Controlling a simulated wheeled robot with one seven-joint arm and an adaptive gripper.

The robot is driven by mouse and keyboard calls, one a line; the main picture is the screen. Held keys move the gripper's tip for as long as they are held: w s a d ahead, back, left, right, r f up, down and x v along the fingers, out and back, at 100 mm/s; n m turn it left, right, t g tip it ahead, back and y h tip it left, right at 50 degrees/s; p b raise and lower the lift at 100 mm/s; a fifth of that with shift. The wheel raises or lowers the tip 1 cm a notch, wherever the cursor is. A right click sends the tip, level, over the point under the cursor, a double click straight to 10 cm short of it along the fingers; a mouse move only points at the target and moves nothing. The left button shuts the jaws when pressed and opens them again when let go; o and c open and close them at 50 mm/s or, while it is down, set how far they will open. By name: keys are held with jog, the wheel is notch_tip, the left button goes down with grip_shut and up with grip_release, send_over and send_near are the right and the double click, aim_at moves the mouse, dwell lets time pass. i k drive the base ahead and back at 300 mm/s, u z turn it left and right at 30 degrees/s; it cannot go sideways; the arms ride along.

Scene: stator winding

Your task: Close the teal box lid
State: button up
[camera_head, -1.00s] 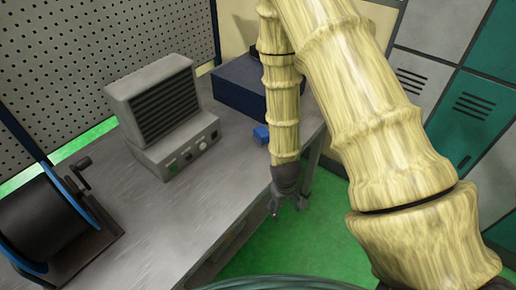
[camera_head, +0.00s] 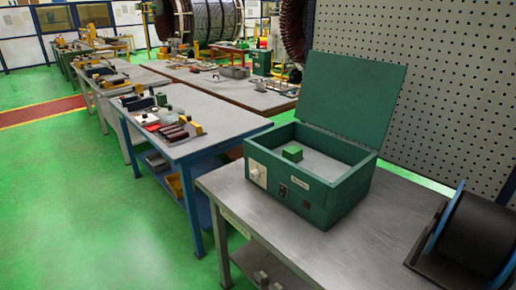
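The teal box (camera_head: 320,197) stands on the near end of the grey metal workbench, right of the picture's middle. Its lid (camera_head: 353,98) is open and stands up from the back edge, leaning slightly back. A small green block (camera_head: 292,153) is on the pale surface inside the box. The box front has a white dial plate, a dark switch and a small label. My gripper is not in view now.
The grey workbench (camera_head: 378,247) has bare room in front and right of the box. A dark cable reel (camera_head: 476,239) stands at the right. A perforated panel (camera_head: 453,95) rises behind. Blue-legged tables (camera_head: 200,135) with tools stand left and beyond; green floor is clear at left.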

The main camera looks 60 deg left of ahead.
aim_at(354, 98)
jog(key=u, duration=0.3)
jog(key=k, duration=0.7)
jog(key=u, duration=0.55)
jog(key=i, duration=0.7)
jog(key=u, duration=0.65)
jog(key=k, duration=0.4)
jog(key=z, duration=0.45)
jog(key=i, duration=0.35)
jog(key=u, duration=0.1)
